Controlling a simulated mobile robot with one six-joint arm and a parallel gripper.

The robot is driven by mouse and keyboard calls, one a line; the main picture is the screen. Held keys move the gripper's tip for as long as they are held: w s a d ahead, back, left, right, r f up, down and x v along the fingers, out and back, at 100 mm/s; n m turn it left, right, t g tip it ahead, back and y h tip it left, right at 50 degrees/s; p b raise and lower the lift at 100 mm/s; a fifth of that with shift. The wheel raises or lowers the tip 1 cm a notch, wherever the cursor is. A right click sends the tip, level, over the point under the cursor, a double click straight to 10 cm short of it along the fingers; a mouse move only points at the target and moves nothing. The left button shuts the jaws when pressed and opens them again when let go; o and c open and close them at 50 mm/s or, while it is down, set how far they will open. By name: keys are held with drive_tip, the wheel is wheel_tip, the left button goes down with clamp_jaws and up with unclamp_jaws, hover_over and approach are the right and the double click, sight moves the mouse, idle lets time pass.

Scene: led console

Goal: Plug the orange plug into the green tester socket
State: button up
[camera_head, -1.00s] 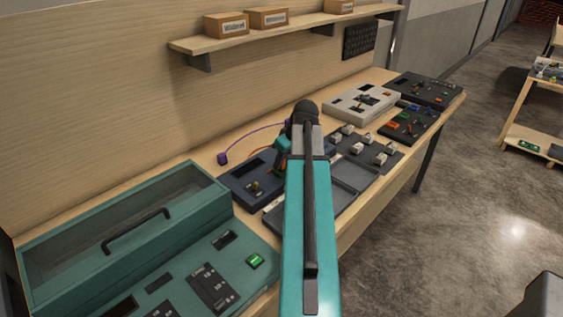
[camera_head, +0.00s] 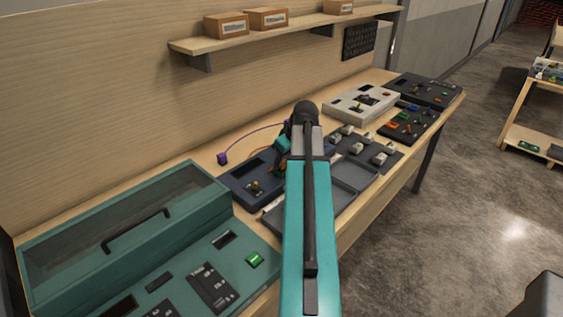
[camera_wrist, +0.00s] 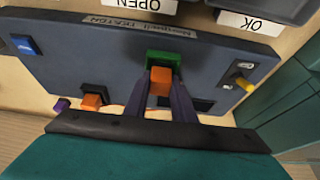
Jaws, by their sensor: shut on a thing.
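The dark blue tester (camera_head: 238,184) lies on the bench and fills much of the wrist view (camera_wrist: 110,60). Its green socket (camera_wrist: 164,57) is near the label edge. My gripper (camera_wrist: 161,90) is shut on an orange plug (camera_wrist: 160,76), which is right at the green socket and overlaps its lower part. I cannot tell whether the plug is seated in it or just in front. Another orange piece (camera_wrist: 92,100) sits at a black socket on the tester's lower left edge. In the head view my arm hides the gripper and the green socket.
A blue socket (camera_wrist: 25,45) and a yellow-tipped switch (camera_wrist: 244,84) are on the tester. A purple plug on a cable (camera_head: 223,158) lies behind it. Labelled grey trays (camera_head: 350,178) adjoin it. A teal case (camera_head: 120,235) stands at the left.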

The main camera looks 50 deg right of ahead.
drive_tip(key=shift+s+a+f, duration=0.2)
drive_tip(key=shift+s+f, duration=0.05)
drive_tip(key=shift+f, duration=0.5)
drive_tip(key=o, duration=1.1)
drive_tip(key=c, duration=0.3)
drive_tip(key=shift+o, duration=0.4)
drive_tip(key=shift+r, duration=0.1)
drive_tip(key=shift+o, duration=0.2)
drive_tip(key=shift+w+d+r+p, duration=0.1)
drive_tip(key=shift+w+r+p, duration=0.1)
drive_tip(key=shift+r+p, duration=0.35)
drive_tip(key=shift+o, duration=1.4)
drive_tip(key=shift+r, duration=0.45)
drive_tip(key=shift+w+d+r+p, duration=0.1)
drive_tip(key=shift+r+p, duration=0.75)
drive_tip(key=shift+r, duration=0.45)
drive_tip(key=shift+d+r+p, duration=0.1)
drive_tip(key=shift+r+p, duration=0.75)
drive_tip(key=shift+r, duration=0.45)
